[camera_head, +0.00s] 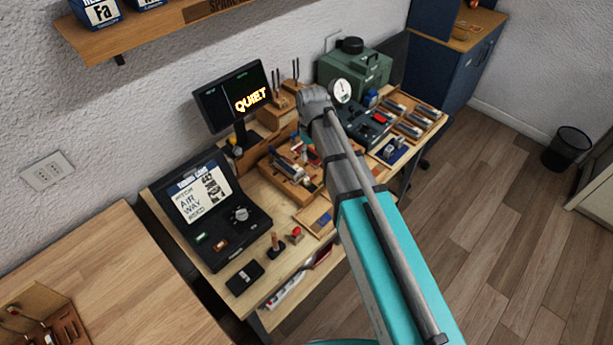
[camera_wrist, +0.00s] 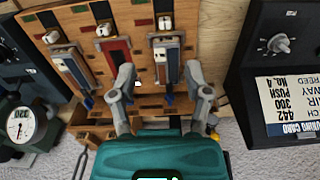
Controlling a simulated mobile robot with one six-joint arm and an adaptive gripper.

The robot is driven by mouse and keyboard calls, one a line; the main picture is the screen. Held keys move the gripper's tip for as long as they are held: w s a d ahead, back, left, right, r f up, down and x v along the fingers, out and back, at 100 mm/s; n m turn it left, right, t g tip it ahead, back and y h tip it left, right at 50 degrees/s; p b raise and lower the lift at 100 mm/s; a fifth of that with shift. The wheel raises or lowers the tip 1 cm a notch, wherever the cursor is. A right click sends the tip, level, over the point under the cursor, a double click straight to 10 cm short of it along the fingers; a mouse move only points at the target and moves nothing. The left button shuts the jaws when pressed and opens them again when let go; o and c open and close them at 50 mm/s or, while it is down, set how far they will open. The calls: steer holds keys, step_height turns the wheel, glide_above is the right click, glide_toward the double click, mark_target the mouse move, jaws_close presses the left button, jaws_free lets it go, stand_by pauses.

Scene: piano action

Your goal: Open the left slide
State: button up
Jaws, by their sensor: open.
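A wooden rack (camera_wrist: 95,25) holds several narrow slide units side by side in the wrist view, which looks upside down compared with the head view. The right-hand unit there (camera_wrist: 166,62) has a pale metal block and a blue-grey strip. The middle one (camera_wrist: 118,55) shows a red channel, and the left-hand one (camera_wrist: 72,68) has a grey-blue strip. My gripper (camera_wrist: 159,80) is open, its fingers either side of the right-hand unit's lower end. I cannot tell whether they touch it.
A black console with a knob (camera_head: 240,214) stands left of the rack, and a monitor reading QUIET (camera_head: 233,97) behind it. A green machine with a dial (camera_head: 355,68) and a tray of metal parts (camera_head: 428,112) are to the right. Free floor lies at right.

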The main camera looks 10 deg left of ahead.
mark_target(307, 178)
steer(key=shift+a+r+n, duration=0.1)
steer(key=shift+a+n, duration=0.2)
steer(key=shift+a, duration=0.4)
step_height(307, 178, down, 14)
steer(key=b, duration=1.3)
steer(key=shift+b, duration=0.4)
steer(key=shift+r, duration=0.1)
jaws_close()
